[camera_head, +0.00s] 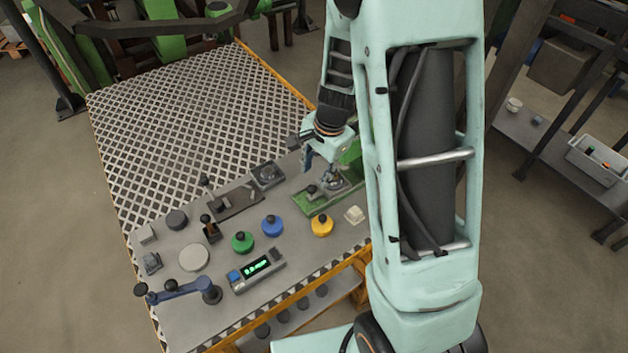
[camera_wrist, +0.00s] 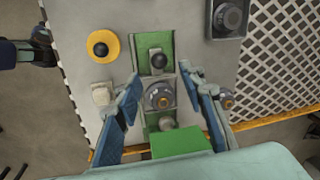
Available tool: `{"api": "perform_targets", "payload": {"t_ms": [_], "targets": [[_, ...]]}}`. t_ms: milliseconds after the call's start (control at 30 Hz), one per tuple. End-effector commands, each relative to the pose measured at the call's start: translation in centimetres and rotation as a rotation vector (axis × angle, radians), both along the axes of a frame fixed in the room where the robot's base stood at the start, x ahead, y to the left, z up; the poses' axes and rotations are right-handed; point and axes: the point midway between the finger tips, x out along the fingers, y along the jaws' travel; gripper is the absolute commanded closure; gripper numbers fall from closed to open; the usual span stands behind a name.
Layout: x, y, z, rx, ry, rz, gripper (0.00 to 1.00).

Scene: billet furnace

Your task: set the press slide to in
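The press is a narrow green base (camera_head: 309,202) on the grey panel, with a green block (camera_head: 351,158) at its far end. In the wrist view the green base (camera_wrist: 160,42) runs from top to bottom. A dark round knob (camera_wrist: 157,61) on a grey plate sits near its upper end, likely the slide. A grey round part (camera_wrist: 160,97) and a smaller knob (camera_wrist: 167,123) lie further along, towards the green block (camera_wrist: 181,144). My gripper (camera_head: 324,174) is open and empty above the press. In the wrist view its blue fingers (camera_wrist: 160,76) stand on both sides of the base.
A yellow button (camera_head: 321,227) and a pale block (camera_head: 354,215) stand close to the press. A grey dial unit (camera_head: 267,174) sits on its other side. Blue (camera_head: 272,227) and green (camera_head: 242,242) buttons and a display (camera_head: 257,270) lie further off.

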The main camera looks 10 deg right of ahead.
Motion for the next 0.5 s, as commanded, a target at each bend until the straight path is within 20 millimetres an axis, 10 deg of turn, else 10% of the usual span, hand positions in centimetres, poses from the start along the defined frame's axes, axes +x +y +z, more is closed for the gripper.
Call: {"api": "perform_targets", "payload": {"t_ms": [500], "targets": [[-0.9, -0.6, 5.3, 0.0, 0.001, -0.001, 0.63]]}}
